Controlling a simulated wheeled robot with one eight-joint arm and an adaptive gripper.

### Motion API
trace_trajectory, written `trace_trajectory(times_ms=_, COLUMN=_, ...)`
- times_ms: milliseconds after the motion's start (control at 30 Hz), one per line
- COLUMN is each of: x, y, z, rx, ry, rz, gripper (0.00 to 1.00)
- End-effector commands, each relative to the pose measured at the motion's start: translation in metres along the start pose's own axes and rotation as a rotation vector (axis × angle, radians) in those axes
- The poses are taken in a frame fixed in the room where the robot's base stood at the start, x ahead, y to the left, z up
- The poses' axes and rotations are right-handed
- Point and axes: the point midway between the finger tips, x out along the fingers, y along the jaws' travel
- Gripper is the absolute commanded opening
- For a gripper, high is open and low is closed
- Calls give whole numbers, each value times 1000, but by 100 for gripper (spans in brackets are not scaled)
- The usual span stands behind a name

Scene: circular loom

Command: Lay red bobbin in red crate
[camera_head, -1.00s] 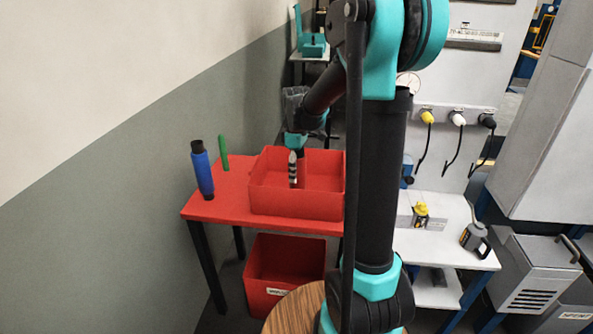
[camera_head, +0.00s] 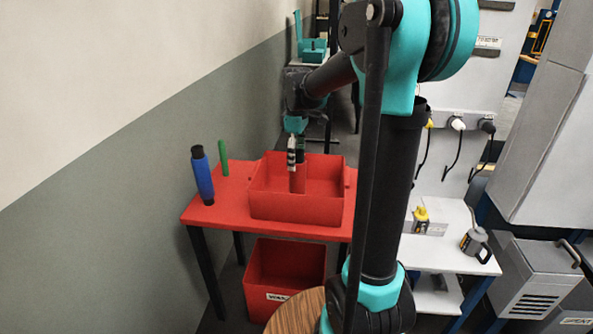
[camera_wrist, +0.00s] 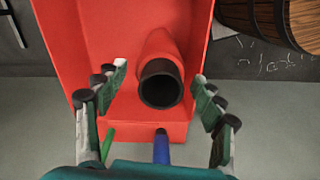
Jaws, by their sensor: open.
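The red crate (camera_head: 295,208) sits on the red table. The red bobbin (camera_wrist: 159,47) is inside it in the wrist view, its dark hollow end (camera_wrist: 160,88) facing the camera. Red on red makes its outline hard to make out in the head view, and I cannot tell if it leans on a wall. My gripper (camera_head: 293,160) is over the crate. In the wrist view my gripper (camera_wrist: 158,95) is open, one finger on each side of the bobbin's dark end, with gaps and no contact visible.
A blue bobbin (camera_head: 202,175) and a thin green rod (camera_head: 223,158) stand on the table (camera_head: 235,190) left of the crate. Another red bin (camera_head: 285,270) is below the table. A wall is at left. A white bench (camera_head: 440,245) with a jug (camera_head: 474,243) is at right.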

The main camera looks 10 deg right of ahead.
Motion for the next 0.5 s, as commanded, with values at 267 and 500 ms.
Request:
trace_trajectory(times_ms=267, x=-42, y=0, z=0, rx=0, ry=0, rz=0, gripper=69)
trace_trajectory(times_ms=500, x=-52, y=0, z=0, rx=0, ry=0, rz=0, gripper=69)
